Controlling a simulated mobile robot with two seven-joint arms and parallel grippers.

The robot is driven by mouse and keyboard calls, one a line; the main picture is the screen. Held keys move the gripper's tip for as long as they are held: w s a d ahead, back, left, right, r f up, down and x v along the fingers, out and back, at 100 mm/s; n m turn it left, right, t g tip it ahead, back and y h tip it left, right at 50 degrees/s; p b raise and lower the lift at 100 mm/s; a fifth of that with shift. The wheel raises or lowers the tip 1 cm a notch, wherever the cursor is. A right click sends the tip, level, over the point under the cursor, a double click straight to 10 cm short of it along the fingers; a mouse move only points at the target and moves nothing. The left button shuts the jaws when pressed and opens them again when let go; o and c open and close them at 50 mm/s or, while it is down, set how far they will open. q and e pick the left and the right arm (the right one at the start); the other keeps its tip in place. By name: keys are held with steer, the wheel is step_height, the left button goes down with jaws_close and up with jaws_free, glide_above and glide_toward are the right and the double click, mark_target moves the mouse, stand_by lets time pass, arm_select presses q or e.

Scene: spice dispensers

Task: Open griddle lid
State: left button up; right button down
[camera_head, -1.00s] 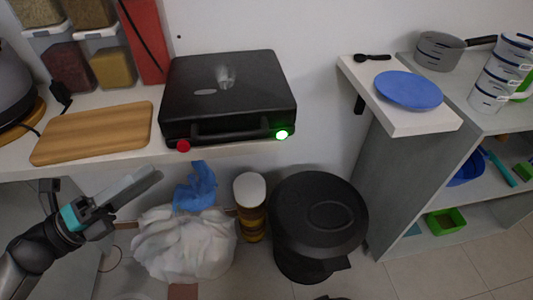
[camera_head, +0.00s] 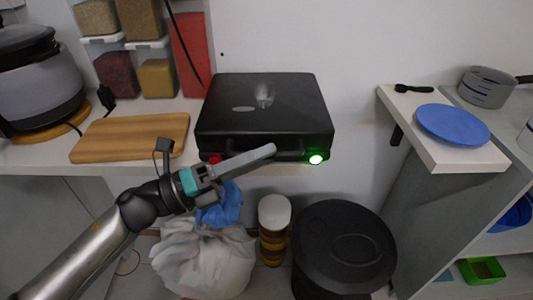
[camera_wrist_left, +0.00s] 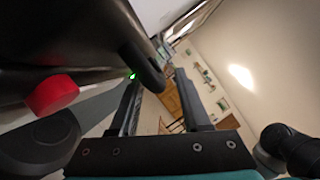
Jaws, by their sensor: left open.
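The black griddle (camera_head: 270,98) sits on the white shelf with its lid down. Its handle (camera_head: 232,145) runs along the front, with a red knob (camera_head: 214,159) at left and a green light (camera_head: 316,159) at right. My left gripper (camera_head: 264,152) is in front of the griddle, its fingers pointing right and covering part of the handle. In the left wrist view, my left gripper (camera_wrist_left: 158,78) is open and empty. The dark handle (camera_wrist_left: 143,66) comes down near its fingertips, and the red knob (camera_wrist_left: 52,95) is at left. I cannot tell whether they touch. My right gripper is not in view.
A wooden board (camera_head: 130,137) lies left of the griddle, with a grey cooker (camera_head: 38,85) beyond. Below the shelf are a white bag (camera_head: 205,262) and a black bin (camera_head: 343,250). A blue plate (camera_head: 452,124) lies on the right shelf.

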arm_select(q)
steer(key=shift+x, duration=0.75)
steer(key=shift+c, duration=0.2)
jaws_close()
stand_by(0.8)
